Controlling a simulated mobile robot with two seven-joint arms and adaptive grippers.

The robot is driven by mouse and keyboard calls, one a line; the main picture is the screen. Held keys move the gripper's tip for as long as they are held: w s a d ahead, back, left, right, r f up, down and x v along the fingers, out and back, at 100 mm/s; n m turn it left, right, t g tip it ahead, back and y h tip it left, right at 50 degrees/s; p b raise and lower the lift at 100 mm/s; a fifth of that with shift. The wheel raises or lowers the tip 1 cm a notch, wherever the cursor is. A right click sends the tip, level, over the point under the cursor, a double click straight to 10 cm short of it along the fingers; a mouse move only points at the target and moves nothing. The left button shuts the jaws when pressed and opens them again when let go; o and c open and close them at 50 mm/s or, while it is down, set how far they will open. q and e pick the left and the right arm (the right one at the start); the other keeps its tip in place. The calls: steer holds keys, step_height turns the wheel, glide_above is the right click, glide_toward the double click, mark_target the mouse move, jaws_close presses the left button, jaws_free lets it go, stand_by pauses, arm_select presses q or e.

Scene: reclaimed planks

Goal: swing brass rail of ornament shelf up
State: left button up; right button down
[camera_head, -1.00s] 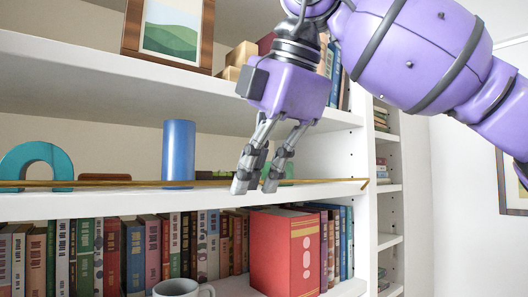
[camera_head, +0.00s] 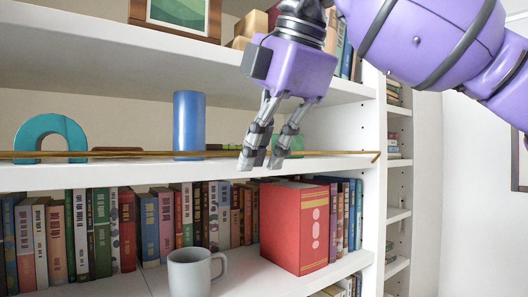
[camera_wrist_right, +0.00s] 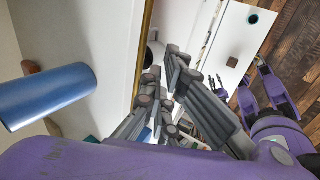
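The brass rail (camera_head: 330,154) is a thin bar running level along the front of the ornament shelf (camera_head: 50,177), low against its edge. Its right end meets the bookcase's side upright. My right gripper (camera_head: 260,165) points down at the rail, right of the blue cylinder, its fingers apart and nothing seen between them. In the right wrist view the rail (camera_wrist_right: 147,40) runs beside the open fingers (camera_wrist_right: 160,75), and its lower part is hidden behind them. I cannot tell if they touch it.
Behind the rail stand a teal arch (camera_head: 50,127), a blue cylinder (camera_head: 187,122) and a green item (camera_head: 285,142). Below are a grey mug (camera_head: 190,272), a large red book (camera_head: 296,228) and several other books.

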mark_target(242, 174)
arm_select(q)
steer(key=shift+s+d, duration=0.1)
steer(key=shift+d, duration=0.05)
arm_select(e)
steer(key=shift+w+a, duration=0.8)
steer(key=shift+w, duration=0.3)
steer(key=shift+w+a, duration=0.1)
steer(key=shift+w, duration=0.1)
steer(key=shift+w+a+f, duration=0.1)
steer(key=shift+w+a, duration=0.1)
steer(key=shift+w, duration=0.05)
steer(key=shift+w+a, duration=0.3)
steer(key=shift+w, duration=0.1)
stand_by(0.3)
steer(key=shift+d, duration=0.1)
stand_by(0.3)
steer(key=shift+s+d, duration=0.2)
steer(key=shift+s, duration=0.15)
steer(key=shift+s+d, duration=0.55)
steer(key=shift+s, duration=0.2)
steer(key=shift+s+d, duration=0.5)
steer(key=shift+s, duration=0.2)
